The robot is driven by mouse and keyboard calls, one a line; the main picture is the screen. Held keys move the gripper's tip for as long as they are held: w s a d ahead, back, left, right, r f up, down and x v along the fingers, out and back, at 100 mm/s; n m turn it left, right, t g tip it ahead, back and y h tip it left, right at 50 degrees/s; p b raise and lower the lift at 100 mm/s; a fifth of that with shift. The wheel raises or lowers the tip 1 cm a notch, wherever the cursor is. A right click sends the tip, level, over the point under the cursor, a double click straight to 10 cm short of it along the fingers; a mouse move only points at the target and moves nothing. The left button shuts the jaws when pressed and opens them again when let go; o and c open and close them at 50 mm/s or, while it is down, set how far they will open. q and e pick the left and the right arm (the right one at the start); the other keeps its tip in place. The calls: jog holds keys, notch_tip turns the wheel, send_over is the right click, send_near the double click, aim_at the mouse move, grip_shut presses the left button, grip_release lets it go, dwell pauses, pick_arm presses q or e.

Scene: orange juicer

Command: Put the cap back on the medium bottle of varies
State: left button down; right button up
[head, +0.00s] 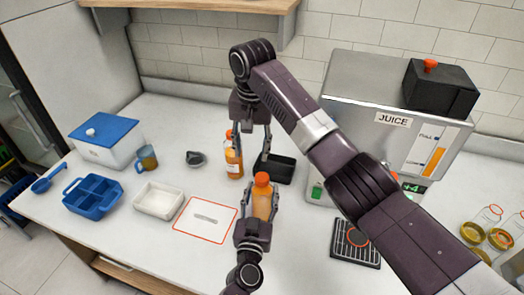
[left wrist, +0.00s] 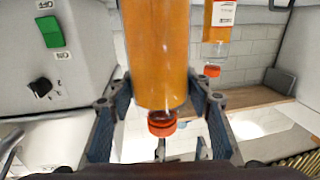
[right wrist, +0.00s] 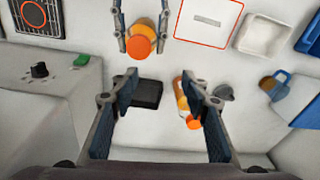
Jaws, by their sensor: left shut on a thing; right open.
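A bottle of orange juice (head: 262,203) with an orange cap (head: 262,179) on top stands upright in my left gripper (head: 257,215), which is shut around its body. In the left wrist view the bottle (left wrist: 157,60) is large between the fingers, with its cap (left wrist: 162,123) at the mouth; whether it is fully seated is unclear. The right wrist view shows this cap (right wrist: 139,47) from above. My right gripper (head: 252,150) is open and empty, behind and above the held bottle. A second, labelled juice bottle (head: 234,165) with an orange cap stands behind, to the left.
A black tray (head: 278,168) lies behind the held bottle. The juicer (head: 345,120) stands to the right. A white tray (head: 157,200), blue compartment tray (head: 92,194), mug (head: 147,158) and red-outlined mat (head: 205,219) are to the left. Counter space near the mat is clear.

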aim_at(262, 176)
jog(key=n, duration=0.6)
jog(key=s+d+n, duration=0.1)
jog(key=n, duration=0.5)
jog(key=r+n, duration=0.1)
jog(key=n, duration=0.6)
jog(key=shift+s+d+r+g, duration=0.1)
jog(key=shift+s+d+g, duration=0.1)
jog(key=shift+d+g, duration=0.2)
jog(key=n, duration=0.4)
jog(key=d+n, duration=0.1)
jog(key=n, duration=0.1)
jog(key=shift+s+g, duration=0.3)
jog(key=shift+s, duration=0.05)
jog(key=shift+f, duration=4.05)
